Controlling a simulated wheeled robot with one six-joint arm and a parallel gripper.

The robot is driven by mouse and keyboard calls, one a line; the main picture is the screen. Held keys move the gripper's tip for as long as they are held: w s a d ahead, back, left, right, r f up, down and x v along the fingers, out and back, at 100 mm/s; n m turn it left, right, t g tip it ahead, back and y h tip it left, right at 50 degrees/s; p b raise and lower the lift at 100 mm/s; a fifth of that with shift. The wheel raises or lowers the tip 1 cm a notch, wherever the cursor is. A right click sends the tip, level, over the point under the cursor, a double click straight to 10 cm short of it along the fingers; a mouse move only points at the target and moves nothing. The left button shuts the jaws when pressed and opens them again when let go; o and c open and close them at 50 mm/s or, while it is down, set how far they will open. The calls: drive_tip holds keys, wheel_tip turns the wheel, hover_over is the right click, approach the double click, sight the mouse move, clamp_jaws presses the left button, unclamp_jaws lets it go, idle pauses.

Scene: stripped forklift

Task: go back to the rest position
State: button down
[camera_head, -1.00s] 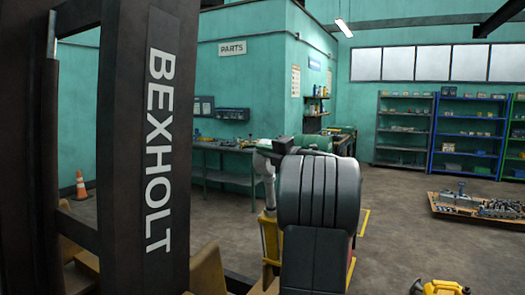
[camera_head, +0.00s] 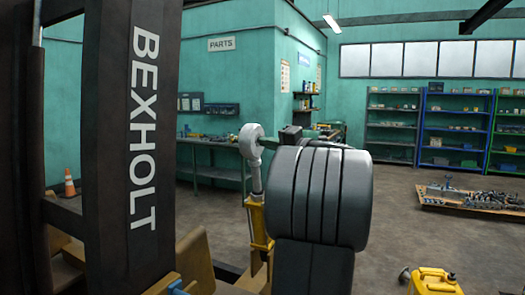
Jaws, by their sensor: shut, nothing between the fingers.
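I cannot make out my gripper or its fingertips in the head view. A large dark ribbed rounded part (camera_head: 318,195) on a dark upright fills the middle front and hides what is behind it. Just behind its left side stands a pale grey jointed part (camera_head: 251,147) on a yellow upright (camera_head: 258,222). A dark forklift mast (camera_head: 130,140) marked BEXHOLT stands close on the left.
A yellow can (camera_head: 434,281) stands on the floor at lower right. A low board with metal parts (camera_head: 470,200) lies beyond it. Shelves (camera_head: 455,130) line the back right, a workbench (camera_head: 213,172) the back left. An orange cone (camera_head: 69,184) stands far left.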

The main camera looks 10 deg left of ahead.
sight(247, 136)
idle(0.3)
drive_tip(key=shift+w+a+r+p, duration=0.1)
drive_tip(key=shift+w+a+p, duration=0.55)
drive_tip(key=shift+w+a, duration=0.65)
drive_tip(key=shift+w+a+r+p, duration=0.15)
drive_tip(key=shift+w+a+p, duration=0.45)
drive_tip(key=shift+w+a, duration=0.7)
drive_tip(key=shift+w+a+r+p, duration=0.1)
drive_tip(key=shift+w+a+p, duration=0.75)
drive_tip(key=shift+w, duration=0.75)
drive_tip(key=shift+s+a, duration=0.1)
drive_tip(key=shift+s, duration=0.05)
